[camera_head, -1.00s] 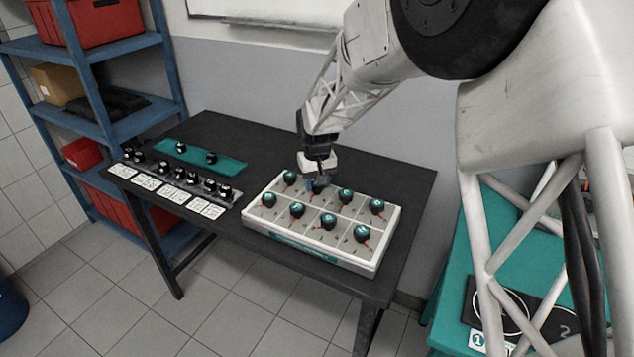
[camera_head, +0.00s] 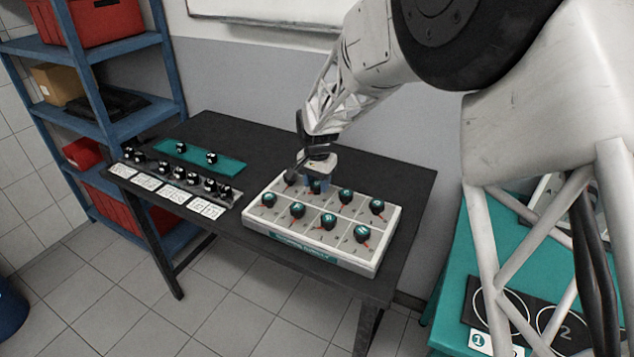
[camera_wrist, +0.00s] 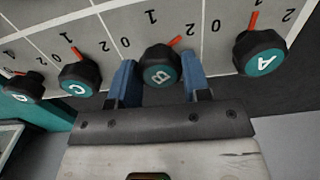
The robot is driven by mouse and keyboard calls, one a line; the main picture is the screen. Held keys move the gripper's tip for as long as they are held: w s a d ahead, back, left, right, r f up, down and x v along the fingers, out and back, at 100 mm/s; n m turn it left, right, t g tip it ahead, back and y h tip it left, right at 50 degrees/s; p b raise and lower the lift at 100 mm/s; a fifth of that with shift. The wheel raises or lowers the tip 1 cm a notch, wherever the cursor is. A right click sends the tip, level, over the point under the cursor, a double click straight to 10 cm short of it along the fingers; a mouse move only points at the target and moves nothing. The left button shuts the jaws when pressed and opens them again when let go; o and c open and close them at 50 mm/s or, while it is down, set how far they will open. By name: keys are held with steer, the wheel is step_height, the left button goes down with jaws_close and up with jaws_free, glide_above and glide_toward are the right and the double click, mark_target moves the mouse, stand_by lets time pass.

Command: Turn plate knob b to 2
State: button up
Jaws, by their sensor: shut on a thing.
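Plate knob B (camera_wrist: 159,72) is a black knob with a teal cap lettered B and a red pointer. In the wrist view it sits between the two blue fingers of my gripper (camera_wrist: 159,82), which is shut on it. Its pointer (camera_wrist: 174,41) aims up and right, between the printed 1 and 2, nearer the 2. In the head view my gripper (camera_head: 317,185) is over the far row of the pale knob plate (camera_head: 324,258), largely hiding knob B.
Knob A (camera_wrist: 260,53) and knob C (camera_wrist: 79,76) stand close on either side of the fingers. Several more knobs stand on the plate. Left on the dark table are a teal strip (camera_head: 232,167), small black knobs and white cards (camera_head: 173,195).

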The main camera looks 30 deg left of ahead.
mark_target(317, 183)
steer(key=shift+m, duration=0.3)
steer(key=o, duration=0.9)
steer(key=shift+r, duration=0.1)
steer(key=shift+r, duration=3.85)
